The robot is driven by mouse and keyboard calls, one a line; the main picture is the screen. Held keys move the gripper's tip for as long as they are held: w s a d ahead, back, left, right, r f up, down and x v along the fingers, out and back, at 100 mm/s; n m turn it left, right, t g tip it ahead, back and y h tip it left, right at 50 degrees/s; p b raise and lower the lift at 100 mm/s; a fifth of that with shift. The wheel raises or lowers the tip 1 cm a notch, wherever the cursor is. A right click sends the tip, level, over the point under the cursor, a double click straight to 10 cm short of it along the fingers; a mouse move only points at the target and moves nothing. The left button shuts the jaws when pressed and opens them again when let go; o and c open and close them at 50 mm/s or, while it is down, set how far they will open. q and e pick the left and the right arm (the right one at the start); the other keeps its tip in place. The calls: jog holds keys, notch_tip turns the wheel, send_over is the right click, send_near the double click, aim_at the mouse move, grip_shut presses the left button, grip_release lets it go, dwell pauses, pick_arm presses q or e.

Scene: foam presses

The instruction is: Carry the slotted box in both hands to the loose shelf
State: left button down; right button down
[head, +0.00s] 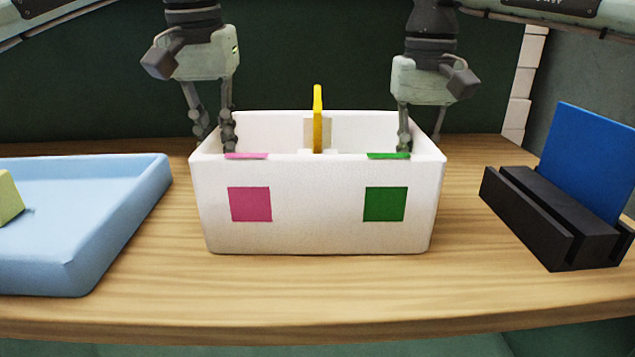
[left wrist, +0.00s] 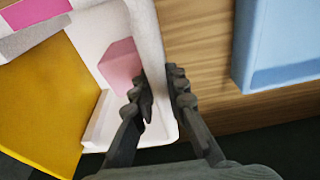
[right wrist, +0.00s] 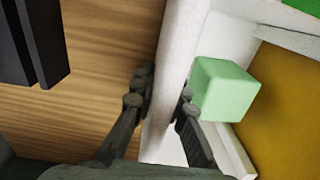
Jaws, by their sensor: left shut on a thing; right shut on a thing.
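The white slotted box (head: 330,225) is upright on the wooden surface, with a pink square and a green square on its front. A yellow divider (head: 318,120) stands up in its middle. My left gripper (head: 213,137) is shut on the box's left wall, one finger inside and one outside. My right gripper (head: 420,138) is shut on the right wall in the same way. Inside the box, a pink block (left wrist: 121,66) shows in the left wrist view and a green block (right wrist: 225,90) in the right wrist view. I cannot tell which surface is the loose shelf.
A light blue tray (head: 120,225) with a yellow-green block (head: 8,198) stands to the left. A black slotted stand (head: 540,225) holding a blue panel (head: 590,155) is to the right. Bare wood (head: 330,295) lies in front of the box. A dark green wall is behind.

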aim_at(420, 130)
pick_arm(q)
jog(key=shift+r, duration=0.15)
pick_arm(e)
jog(key=shift+r, duration=0.15)
